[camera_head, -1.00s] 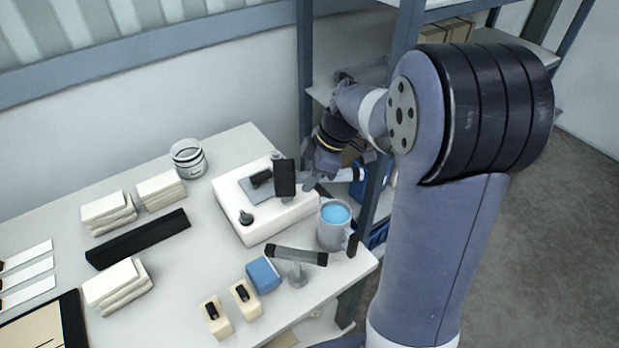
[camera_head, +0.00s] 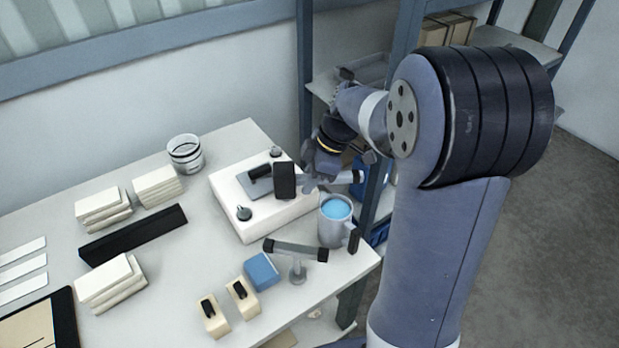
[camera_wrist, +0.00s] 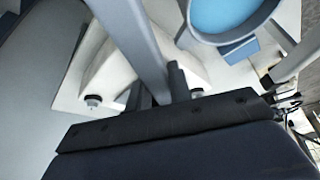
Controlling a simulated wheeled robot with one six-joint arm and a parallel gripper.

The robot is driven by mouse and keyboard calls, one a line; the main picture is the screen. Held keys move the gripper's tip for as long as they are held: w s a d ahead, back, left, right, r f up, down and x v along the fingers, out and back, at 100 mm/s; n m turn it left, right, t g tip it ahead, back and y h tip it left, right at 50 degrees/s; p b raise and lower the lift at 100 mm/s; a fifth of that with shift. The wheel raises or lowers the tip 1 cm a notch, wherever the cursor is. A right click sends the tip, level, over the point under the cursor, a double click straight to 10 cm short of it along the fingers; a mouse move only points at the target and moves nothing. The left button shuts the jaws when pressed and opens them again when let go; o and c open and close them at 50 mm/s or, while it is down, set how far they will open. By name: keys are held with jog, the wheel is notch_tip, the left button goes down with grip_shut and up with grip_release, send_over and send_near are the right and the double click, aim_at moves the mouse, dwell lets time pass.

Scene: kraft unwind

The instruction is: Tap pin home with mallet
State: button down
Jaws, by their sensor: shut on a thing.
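A white block (camera_head: 262,226) on the table carries a grey plate with a black grip (camera_head: 260,172). A dark pin (camera_head: 244,213) stands at its near left corner and another pin (camera_head: 276,152) at its far side. My gripper (camera_head: 318,172) is shut on a mallet, whose black head (camera_head: 285,181) hangs over the block's right part, beside the plate. Whether the head touches the block is unclear. The mallet's handle runs right, past my gripper. In the wrist view the block (camera_wrist: 75,85) shows with two small pins, partly behind a grey bar and a dark bar.
A grey mug with blue contents (camera_head: 334,228) stands close to the block's right. In front are a T-shaped black-topped stand (camera_head: 297,252), a blue block (camera_head: 261,272) and two cream blocks (camera_head: 213,316). A shelf post (camera_head: 304,70) rises behind my arm. The front-left table has cloth stacks.

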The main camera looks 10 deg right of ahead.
jog(key=shift+r, duration=0.15)
jog(key=shift+r+p, duration=2.15)
jog(key=shift+r, duration=1.25)
